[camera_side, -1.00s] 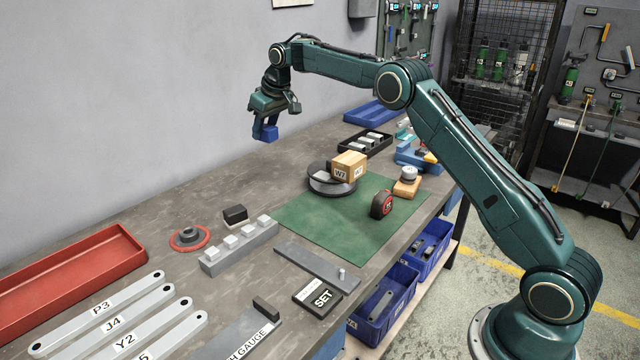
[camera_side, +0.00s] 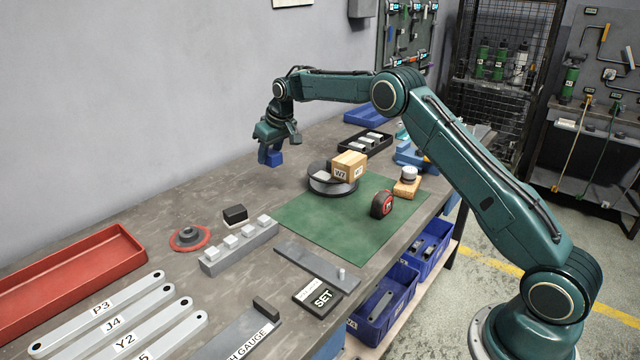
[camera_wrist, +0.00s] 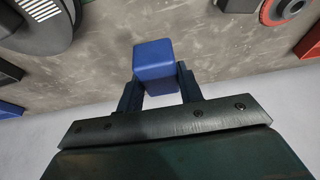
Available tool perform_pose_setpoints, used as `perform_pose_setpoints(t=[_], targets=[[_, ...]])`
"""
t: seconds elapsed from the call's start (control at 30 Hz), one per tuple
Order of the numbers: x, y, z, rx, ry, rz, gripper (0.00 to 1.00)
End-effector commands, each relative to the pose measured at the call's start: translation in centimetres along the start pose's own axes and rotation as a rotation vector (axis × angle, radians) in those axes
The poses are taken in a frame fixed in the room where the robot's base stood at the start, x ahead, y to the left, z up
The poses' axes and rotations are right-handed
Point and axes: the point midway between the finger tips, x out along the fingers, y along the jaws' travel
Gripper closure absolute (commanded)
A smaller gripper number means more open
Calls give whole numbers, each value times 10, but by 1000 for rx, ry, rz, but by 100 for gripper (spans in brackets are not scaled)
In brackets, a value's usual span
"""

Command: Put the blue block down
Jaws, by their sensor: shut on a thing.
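The blue block (camera_side: 274,157) is held between the fingers of my gripper (camera_side: 268,147), above the bare grey bench at its wall side. In the wrist view the blue block (camera_wrist: 154,62) sits between the two dark fingers of my gripper (camera_wrist: 160,88), which are shut on it. Bare bench surface shows behind it. I cannot tell from these views exactly how far the block is above the bench.
A round dark stand (camera_side: 321,187) with a W7 wooden block (camera_side: 349,165) is to the right on a green mat (camera_side: 318,228). A black tray (camera_side: 352,145) and blue tray (camera_side: 366,116) lie farther back. Bench (camera_side: 200,205) left of the gripper is clear.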

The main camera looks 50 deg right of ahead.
Motion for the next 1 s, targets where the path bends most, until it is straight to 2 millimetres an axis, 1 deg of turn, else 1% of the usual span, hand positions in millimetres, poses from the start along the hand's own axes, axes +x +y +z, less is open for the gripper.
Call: perform_pose_setpoints(t=[0.03, 0.2, 0.3, 0.4, 0.53, 0.77, 0.87, 1.0], targets=[[9, 0, 5, 0, -2, 0, 90], [39, 0, 17, -1, -2, 0, 90], [54, 0, 23, -1, -1, 0, 90], [65, 0, 27, -1, 0, 0, 90], [72, 0, 29, -1, 2, 0, 90], [74, 0, 31, -1, 1, 0, 90], [81, 0, 34, 0, 0, 0, 90], [96, 0, 40, 0, -1, 0, 90]])
